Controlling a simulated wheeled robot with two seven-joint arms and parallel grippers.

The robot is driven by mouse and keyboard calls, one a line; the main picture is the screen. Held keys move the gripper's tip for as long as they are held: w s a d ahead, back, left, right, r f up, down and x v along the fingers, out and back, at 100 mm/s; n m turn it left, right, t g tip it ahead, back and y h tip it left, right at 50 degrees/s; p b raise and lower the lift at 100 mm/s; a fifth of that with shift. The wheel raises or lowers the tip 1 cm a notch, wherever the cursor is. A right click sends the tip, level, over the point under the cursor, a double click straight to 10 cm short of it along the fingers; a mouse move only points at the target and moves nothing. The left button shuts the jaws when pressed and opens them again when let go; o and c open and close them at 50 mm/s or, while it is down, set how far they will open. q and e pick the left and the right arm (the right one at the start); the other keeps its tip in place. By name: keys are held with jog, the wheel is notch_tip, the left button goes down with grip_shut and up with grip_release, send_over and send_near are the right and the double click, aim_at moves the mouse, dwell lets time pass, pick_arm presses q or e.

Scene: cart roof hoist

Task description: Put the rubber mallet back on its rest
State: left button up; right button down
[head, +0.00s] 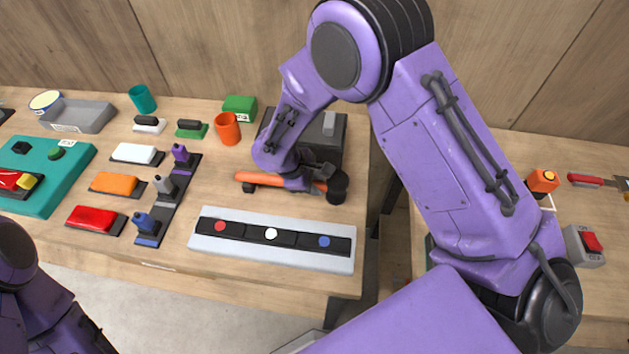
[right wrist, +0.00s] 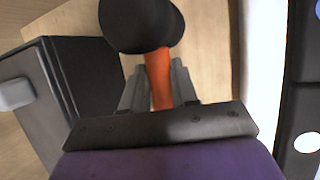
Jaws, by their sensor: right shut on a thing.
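The rubber mallet (head: 262,179) has an orange handle and a black head (head: 338,187). It lies lengthwise left to right, with its head at the right, near the right edge of the wooden table. My right gripper (head: 303,184) is shut on the handle near the head. In the right wrist view the orange handle (right wrist: 159,78) is between the two grey fingers, with the black head (right wrist: 140,25) beyond them. A small dark piece (head: 248,188) shows under the handle's left end; I cannot tell whether it is the rest. My left gripper is out of view.
A dark box (head: 330,134) stands just behind the mallet. A grey panel with red, white and blue buttons (head: 200,241) lies in front. An orange cup (head: 227,128) stands behind left. A gap separates this table from the right one (head: 590,285).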

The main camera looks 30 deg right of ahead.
jog(key=shift+s+r, duration=0.15)
jog(key=shift+s, duration=0.05)
jog(key=shift+w+f, duration=0.15)
jog(key=shift+f, duration=0.05)
jog(key=shift+f, duration=0.25)
jog(key=c, duration=0.8)
grip_release()
jog(key=b+v, duration=0.2)
jog(key=v, duration=0.8)
jog(key=shift+r, duration=0.2)
